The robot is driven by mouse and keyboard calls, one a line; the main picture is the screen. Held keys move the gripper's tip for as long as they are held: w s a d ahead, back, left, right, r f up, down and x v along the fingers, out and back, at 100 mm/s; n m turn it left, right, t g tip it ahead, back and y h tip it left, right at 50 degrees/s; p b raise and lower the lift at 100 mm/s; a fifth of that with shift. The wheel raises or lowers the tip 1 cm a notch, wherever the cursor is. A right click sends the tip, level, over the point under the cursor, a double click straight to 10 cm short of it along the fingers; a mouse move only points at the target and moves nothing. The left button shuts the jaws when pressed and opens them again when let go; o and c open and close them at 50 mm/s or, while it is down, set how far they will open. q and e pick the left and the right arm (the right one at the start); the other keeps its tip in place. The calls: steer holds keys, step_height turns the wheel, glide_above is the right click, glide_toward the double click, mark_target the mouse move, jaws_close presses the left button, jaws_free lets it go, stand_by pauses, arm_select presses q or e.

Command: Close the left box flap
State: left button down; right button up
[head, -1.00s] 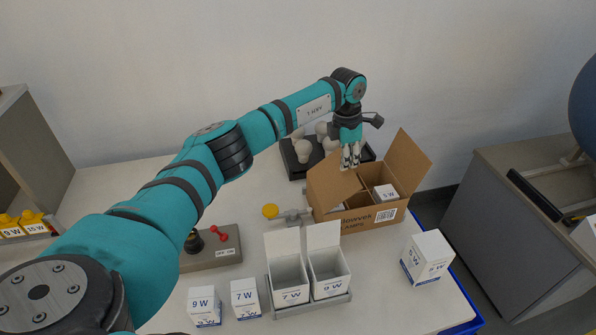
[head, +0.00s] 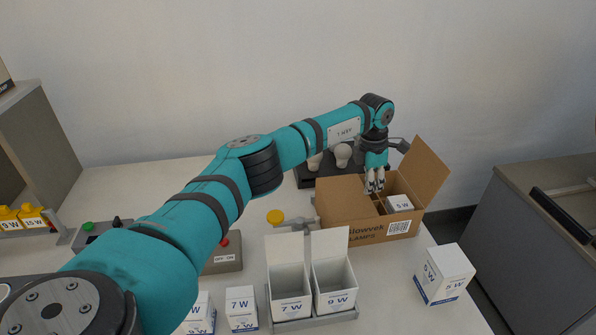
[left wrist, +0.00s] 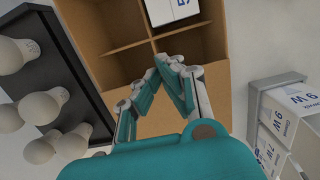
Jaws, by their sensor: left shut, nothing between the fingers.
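The brown cardboard box (head: 388,229) stands on the table at the right. Its left flap (head: 343,198) is folded inward and lies low, nearly flat, over the left part of the box. Its right flap (head: 426,172) stands up, leaning outward. My left gripper (head: 374,187) is shut and empty, pointing down at the inner edge of the left flap; whether it touches is unclear. In the left wrist view its fingertips (left wrist: 166,62) are over the box beside the dividers (left wrist: 130,46). A white 5 W carton (head: 399,203) sits in the right part. My right gripper is out of view.
Two open white cartons stand in a grey holder (head: 318,318) in front of the box. A closed 5 W carton (head: 443,274) stands at the right. A dark tray with bulbs (head: 308,178) lies behind the box.

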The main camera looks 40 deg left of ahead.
arm_select(q)
steer(key=shift+r, duration=0.1)
stand_by(0.5)
steer(key=shift+r+p, duration=0.65)
steer(key=shift+r, duration=0.25)
